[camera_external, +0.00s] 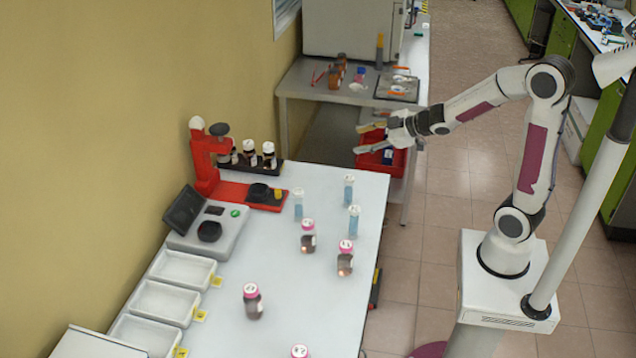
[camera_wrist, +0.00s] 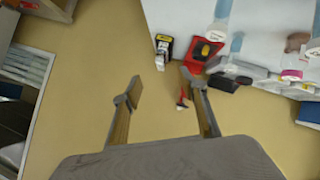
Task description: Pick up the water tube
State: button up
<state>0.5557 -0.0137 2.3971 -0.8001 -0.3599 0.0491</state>
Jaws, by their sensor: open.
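Three tubes with pale blue liquid and white caps stand upright on the white table: one at the back (camera_external: 348,191), one to its left (camera_external: 299,206) and one nearer the front (camera_external: 354,222). I cannot tell which is the water tube. My gripper (camera_external: 360,139) is open and empty, up beyond the far right end of the table, apart from all tubes. In the wrist view my open gripper (camera_wrist: 161,80) has nothing between its fingers. Blurred bluish tube shapes (camera_wrist: 237,43) show at the upper right there.
Several brown bottles with pink caps (camera_external: 345,260) stand near the tubes. A red stand (camera_external: 206,165), a dark rack of bottles (camera_external: 270,172), a grey device (camera_external: 222,240) and white trays (camera_external: 183,268) line the left side. A red bin (camera_external: 378,163) sits below my gripper.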

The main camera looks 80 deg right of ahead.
notch_tip(320, 180, down, 4)
jog(key=w+d+n+t+y, duration=0.1)
jog(key=w+n+y, duration=0.1)
jog(key=t+y, duration=0.4)
jog(key=y, duration=0.5)
send_near(350, 181)
jog(key=shift+w+d+f, duration=0.2)
jog(key=shift+w+f, duration=0.5)
jog(key=shift+w, duration=0.3)
jog(key=shift+w, duration=0.1)
jog(key=shift+x, duration=1.25)
jog(key=shift+w+a, duration=0.1)
jog(key=shift+x, duration=2.5)
jog(key=shift+d+r, duration=0.15)
jog(key=shift+d, duration=0.05)
